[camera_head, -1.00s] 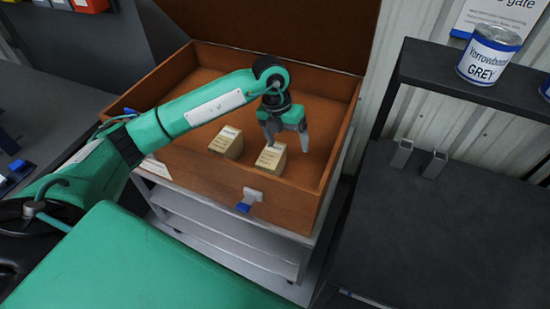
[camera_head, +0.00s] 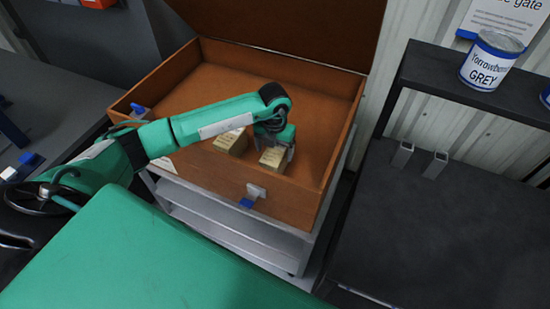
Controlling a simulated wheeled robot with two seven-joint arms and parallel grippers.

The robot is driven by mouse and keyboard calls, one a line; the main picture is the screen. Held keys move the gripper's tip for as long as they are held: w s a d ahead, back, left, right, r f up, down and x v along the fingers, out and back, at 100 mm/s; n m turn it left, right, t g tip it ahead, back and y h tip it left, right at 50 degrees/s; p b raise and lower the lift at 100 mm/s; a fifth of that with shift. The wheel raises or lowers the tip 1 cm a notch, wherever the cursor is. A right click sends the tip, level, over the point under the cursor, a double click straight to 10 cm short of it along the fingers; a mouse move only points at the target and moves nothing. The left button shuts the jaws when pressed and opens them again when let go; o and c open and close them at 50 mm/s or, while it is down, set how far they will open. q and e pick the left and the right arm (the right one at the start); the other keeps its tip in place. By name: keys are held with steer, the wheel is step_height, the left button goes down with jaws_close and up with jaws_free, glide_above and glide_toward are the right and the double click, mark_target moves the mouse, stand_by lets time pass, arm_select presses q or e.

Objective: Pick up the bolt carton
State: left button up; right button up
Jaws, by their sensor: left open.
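Two small tan cartons with printed labels stand in an open brown wooden box (camera_head: 318,100). The left carton (camera_head: 232,143) stands apart from the gripper, partly behind my forearm. The right carton (camera_head: 271,159) is directly under my left gripper (camera_head: 276,150). The gripper is open and points down, with its fingers at the upper part of the right carton. I cannot tell whether they touch it. The print is too small to tell which carton holds bolts. My right gripper is not in view.
The box has raised walls, a lifted lid (camera_head: 290,25) and a latch (camera_head: 256,191) at the front. It rests on a grey cart (camera_head: 225,231). A dark bench (camera_head: 440,240) with a shelf and a grey paint can (camera_head: 490,60) stands at the right.

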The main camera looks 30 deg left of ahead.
arm_select(q)
steer(key=shift+f+p, duration=0.35)
steer(key=shift+f, duration=1.3)
steer(key=shift+c, duration=0.2)
steer(key=shift+r, duration=0.1)
steer(key=c, duration=1.3)
steer(key=shift+c, duration=0.2)
